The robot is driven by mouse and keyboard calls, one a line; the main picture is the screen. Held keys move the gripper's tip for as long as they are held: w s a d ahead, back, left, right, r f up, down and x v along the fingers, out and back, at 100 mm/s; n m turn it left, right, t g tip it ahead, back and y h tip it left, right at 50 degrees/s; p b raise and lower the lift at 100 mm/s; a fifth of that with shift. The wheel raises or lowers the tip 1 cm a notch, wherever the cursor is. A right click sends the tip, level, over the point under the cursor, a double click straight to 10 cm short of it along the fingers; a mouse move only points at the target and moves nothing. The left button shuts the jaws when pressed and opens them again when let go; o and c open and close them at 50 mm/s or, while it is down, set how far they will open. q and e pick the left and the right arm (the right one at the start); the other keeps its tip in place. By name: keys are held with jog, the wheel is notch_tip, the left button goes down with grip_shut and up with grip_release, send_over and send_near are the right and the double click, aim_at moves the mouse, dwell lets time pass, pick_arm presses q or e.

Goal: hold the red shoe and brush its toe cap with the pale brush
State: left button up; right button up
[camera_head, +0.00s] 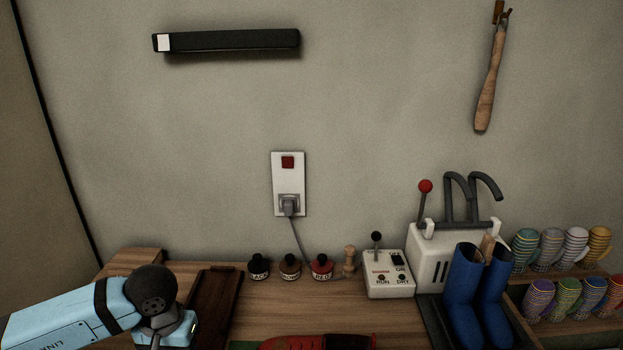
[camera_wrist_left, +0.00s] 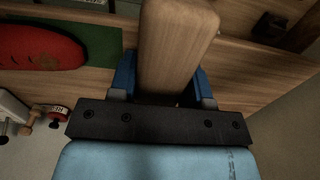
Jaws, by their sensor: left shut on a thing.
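The red shoe (camera_head: 318,342) lies on a green mat (camera_head: 362,340) at the bottom edge of the head view, mostly cut off. In the left wrist view the shoe (camera_wrist_left: 38,47) shows at the upper left. My left gripper (camera_wrist_left: 160,88) is shut on a pale wooden block, which looks like the pale brush (camera_wrist_left: 175,45); no bristles show. The brush is held apart from the shoe. In the head view my left arm comes in at the lower left, and its fingertips are out of sight. My right gripper is in neither view.
A dark brown tray (camera_head: 213,305) lies beside my left arm. Small polish bottles (camera_head: 290,267) stand at the back, next to a white control box (camera_head: 388,277). Blue boots (camera_head: 465,292) and rolled striped socks (camera_head: 566,298) stand right. Bare bench shows behind the shoe.

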pick_arm(q)
jog(key=shift+w+d+f, duration=0.1)
jog(key=shift+d, duration=0.1)
jog(key=shift+a, duration=0.2)
jog(key=shift+w, duration=0.3)
jog(key=w+r, duration=0.4)
jog(key=w, duration=0.5)
jog(key=shift+w, duration=0.3)
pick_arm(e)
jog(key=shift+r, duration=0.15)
pick_arm(q)
jog(key=shift+d, duration=0.1)
